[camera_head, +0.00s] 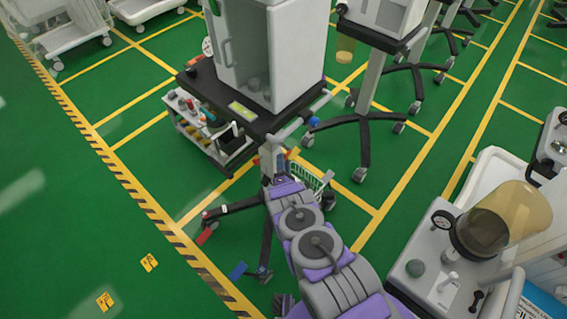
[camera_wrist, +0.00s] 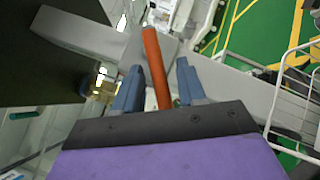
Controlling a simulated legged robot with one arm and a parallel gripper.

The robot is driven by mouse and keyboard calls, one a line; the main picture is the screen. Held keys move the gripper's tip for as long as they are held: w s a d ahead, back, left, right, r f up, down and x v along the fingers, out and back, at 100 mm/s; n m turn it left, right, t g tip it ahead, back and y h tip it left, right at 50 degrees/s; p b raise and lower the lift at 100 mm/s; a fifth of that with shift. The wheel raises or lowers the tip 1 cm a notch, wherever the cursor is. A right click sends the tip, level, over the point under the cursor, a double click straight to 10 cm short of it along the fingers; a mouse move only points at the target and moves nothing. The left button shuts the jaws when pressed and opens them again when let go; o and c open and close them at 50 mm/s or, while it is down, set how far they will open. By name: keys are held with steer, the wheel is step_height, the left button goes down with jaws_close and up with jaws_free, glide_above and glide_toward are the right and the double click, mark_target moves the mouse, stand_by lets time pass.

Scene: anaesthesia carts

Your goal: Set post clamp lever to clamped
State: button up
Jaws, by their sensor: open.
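The clamp lever is an orange-red rod (camera_wrist: 154,62) in the wrist view, standing between the two blue fingers of my gripper (camera_wrist: 159,68). The fingers are open, one on each side of the rod; I cannot tell whether either touches it. The rod's lower end is hidden behind the gripper body. A grey post (camera_wrist: 235,88) runs diagonally across the wrist view behind the rod. In the head view, my purple and grey arm reaches the grey cart post (camera_head: 270,152) under the dark shelf. The gripper and lever are too small there to make out clearly.
A white cabinet (camera_head: 284,55) stands on the dark shelf (camera_head: 260,120), with a small side tray of bottles (camera_head: 205,130) at left. A wire basket (camera_head: 312,174) hangs right of the post. Another cart with an amber canister (camera_head: 510,212) stands at right.

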steer(key=shift+s+a+f, duration=0.1)
steer(key=shift+s+a, duration=0.1)
steer(key=shift+a, duration=0.1)
steer(key=v, duration=0.7)
steer(key=shift+d+b, duration=0.25)
steer(key=shift+b, duration=0.1)
steer(key=shift+c, duration=0.3)
